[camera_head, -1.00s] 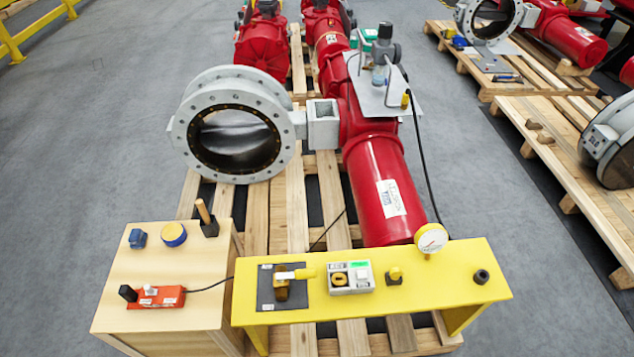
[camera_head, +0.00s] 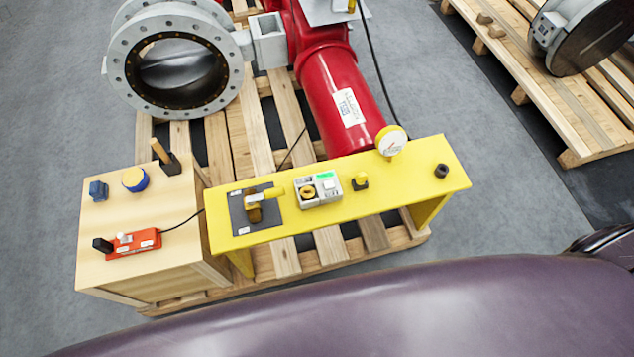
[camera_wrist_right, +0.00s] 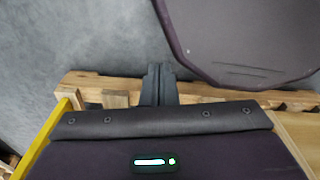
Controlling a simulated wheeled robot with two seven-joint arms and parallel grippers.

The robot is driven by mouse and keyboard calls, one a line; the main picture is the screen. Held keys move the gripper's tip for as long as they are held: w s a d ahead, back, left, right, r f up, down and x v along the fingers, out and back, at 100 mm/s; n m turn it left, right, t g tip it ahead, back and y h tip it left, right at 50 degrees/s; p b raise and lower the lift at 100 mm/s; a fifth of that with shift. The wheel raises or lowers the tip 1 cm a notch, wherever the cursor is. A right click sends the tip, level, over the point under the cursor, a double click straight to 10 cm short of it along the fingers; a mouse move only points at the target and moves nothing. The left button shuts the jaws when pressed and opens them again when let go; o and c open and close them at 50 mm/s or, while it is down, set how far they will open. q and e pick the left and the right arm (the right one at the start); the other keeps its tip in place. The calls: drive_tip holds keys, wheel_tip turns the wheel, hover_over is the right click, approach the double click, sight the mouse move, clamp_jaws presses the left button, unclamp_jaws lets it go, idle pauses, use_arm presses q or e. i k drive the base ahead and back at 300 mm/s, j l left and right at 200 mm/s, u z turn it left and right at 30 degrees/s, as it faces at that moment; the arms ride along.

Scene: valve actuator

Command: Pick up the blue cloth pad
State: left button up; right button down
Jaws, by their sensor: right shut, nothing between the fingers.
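The blue cloth pad seems to be the small dark blue piece (camera_head: 98,190) at the back left of the wooden box top (camera_head: 95,235) in the head view. A round blue and yellow item (camera_head: 135,179) lies just right of it. My right gripper (camera_wrist_right: 158,72) shows in the right wrist view, its two dark fingers together and empty, above the edge of the wooden pallet. The pad is not seen in that view. A purple link of my arm crosses the bottom of the head view. Neither gripper is visible in the head view.
On the box also stand a red device (camera_head: 133,243) with a cable and a dark block with a wooden handle (camera_head: 165,157). A yellow bench (camera_head: 400,183) carrying a gauge (camera_head: 391,140) and fittings stands to the right. A red actuator (camera_head: 340,95) and flanged valve lie behind.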

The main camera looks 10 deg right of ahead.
sight(98, 189)
drive_tip(key=u, duration=1.3)
